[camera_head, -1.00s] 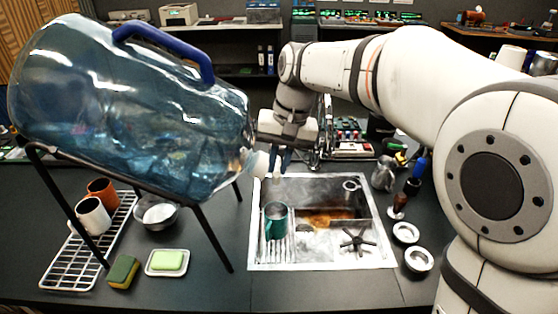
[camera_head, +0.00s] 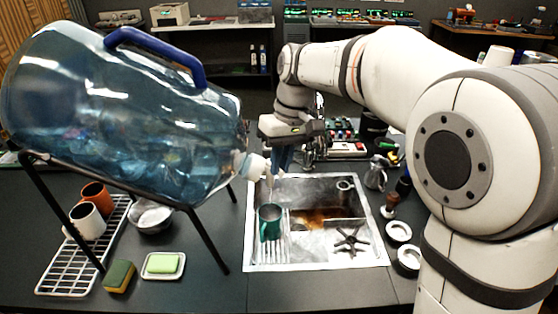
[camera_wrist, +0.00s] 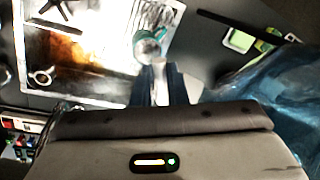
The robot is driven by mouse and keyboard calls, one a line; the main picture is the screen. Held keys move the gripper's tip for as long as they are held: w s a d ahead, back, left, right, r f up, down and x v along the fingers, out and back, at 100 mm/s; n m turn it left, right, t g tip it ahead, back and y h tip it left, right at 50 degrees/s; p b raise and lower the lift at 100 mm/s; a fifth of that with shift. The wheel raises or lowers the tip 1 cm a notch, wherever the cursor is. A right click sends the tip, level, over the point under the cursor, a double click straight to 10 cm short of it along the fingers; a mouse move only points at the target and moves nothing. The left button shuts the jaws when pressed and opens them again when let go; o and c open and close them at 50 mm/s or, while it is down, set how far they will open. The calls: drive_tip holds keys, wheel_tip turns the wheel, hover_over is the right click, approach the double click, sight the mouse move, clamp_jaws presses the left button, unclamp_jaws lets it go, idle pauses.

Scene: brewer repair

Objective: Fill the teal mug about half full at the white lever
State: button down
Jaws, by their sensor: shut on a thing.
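The teal mug (camera_head: 270,224) stands upright on the ribbed left part of the sink, under the spout of the big blue bottle (camera_head: 120,110). In the wrist view the mug (camera_wrist: 152,45) shows beyond my fingertips; its water level cannot be read. The white lever (camera_wrist: 161,84) is at the bottle's white spout (camera_head: 255,165). My gripper (camera_head: 279,165) is beside the spout, its blue fingers pointing down and shut on the lever. The fingers hide part of the lever. A thin pale streak shows below the spout; I cannot tell whether it is water.
The sink (camera_head: 365,255) holds a dark star-shaped part (camera_head: 351,239) and a brown stain. A black stand carries the bottle. A white rack (camera_head: 75,270) with two mugs, a bowl, a sponge (camera_head: 119,276) and green soap (camera_head: 162,263) lie left. Small dishes (camera_head: 398,231) stand right.

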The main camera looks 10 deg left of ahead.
drive_tip(key=shift+w, duration=0.1)
idle(0.4)
drive_tip(key=c, duration=1.7)
unclamp_jaws()
drive_tip(key=r, duration=0.2)
drive_tip(key=d+r, duration=0.1)
drive_tip(key=r, duration=0.2)
drive_tip(key=w+r, duration=0.1)
drive_tip(key=r, duration=0.1)
drive_tip(key=shift+d+r+b, duration=0.15)
drive_tip(key=shift+r+b, duration=0.15)
drive_tip(key=shift+r, duration=0.05)
